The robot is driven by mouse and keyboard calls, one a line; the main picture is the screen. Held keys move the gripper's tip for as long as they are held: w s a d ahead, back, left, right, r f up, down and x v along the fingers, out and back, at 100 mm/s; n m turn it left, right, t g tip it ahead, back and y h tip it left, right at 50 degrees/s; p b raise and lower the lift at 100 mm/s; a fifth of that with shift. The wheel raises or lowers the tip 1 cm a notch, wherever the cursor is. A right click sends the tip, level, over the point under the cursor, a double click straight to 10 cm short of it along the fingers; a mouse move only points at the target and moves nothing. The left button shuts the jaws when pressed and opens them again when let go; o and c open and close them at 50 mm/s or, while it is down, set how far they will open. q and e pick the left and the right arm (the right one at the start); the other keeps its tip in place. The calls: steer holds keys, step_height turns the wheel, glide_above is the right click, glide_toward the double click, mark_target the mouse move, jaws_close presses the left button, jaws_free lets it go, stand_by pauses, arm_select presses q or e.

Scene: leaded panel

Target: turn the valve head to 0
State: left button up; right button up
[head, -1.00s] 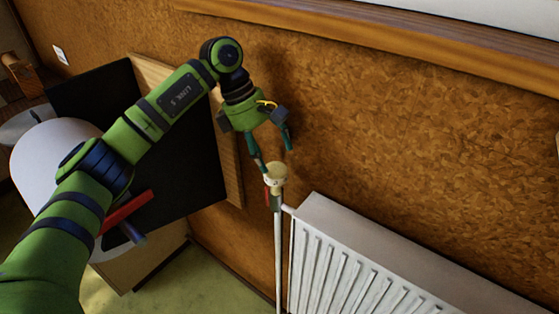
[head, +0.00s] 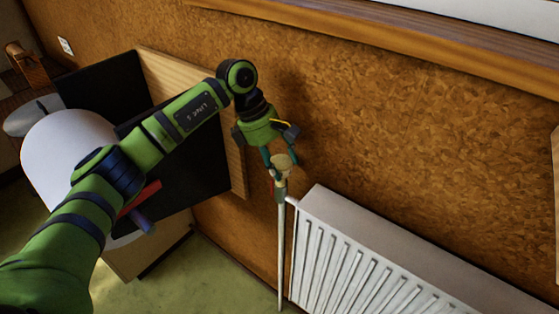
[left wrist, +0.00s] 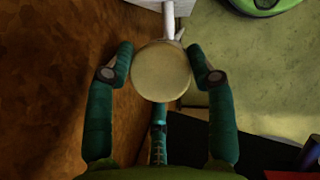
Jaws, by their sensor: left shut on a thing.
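The valve head (head: 283,162) is a cream-coloured round knob on top of a thin pipe, at the left end of the radiator. My left gripper (head: 281,166) reaches down over it from above and is shut on it, one finger on each side. In the left wrist view the valve head (left wrist: 162,71) shows as a round, plain cream top between the fingertips of the left gripper (left wrist: 162,73). Its number marks cannot be read now. My right gripper is not in view.
A white ribbed radiator (head: 345,245) stands to the right of the valve against the brown wall (head: 400,120). A wooden ledge (head: 400,45) runs along the wall above. A dark panel with a wooden edge (head: 238,170) stands left of the pipe (head: 281,250).

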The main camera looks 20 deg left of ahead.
arm_select(q)
steer(key=shift+s+d, duration=0.1)
steer(key=shift+d, duration=0.15)
steer(key=shift+f+n+b, duration=0.15)
steer(key=shift+n+b, duration=0.25)
steer(key=shift+s+n+t+b, duration=0.1)
steer(key=shift+n+t+b, duration=0.4)
steer(key=shift+n+b, duration=0.4)
steer(key=n+b, duration=0.1)
steer(key=n, duration=0.1)
steer(key=n+t+b, duration=0.1)
steer(key=n+b, duration=0.1)
steer(key=shift+d+n+t+y, duration=0.1)
steer(key=shift+n+t+y, duration=0.2)
steer(key=shift+y, duration=0.1)
steer(key=n+y+b, duration=0.1)
steer(key=n+b, duration=0.1)
steer(key=n, duration=0.1)
steer(key=n+t+b, duration=0.1)
steer(key=n+b, duration=0.1)
steer(key=shift+n+y, duration=0.4)
steer(key=shift+r+n+t+y+b, duration=0.3)
steer(key=shift+n+b, duration=0.2)
steer(key=shift+n, duration=0.4)
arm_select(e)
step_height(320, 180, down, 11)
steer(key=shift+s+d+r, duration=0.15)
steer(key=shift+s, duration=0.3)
arm_select(q)
steer(key=shift+r, duration=0.2)
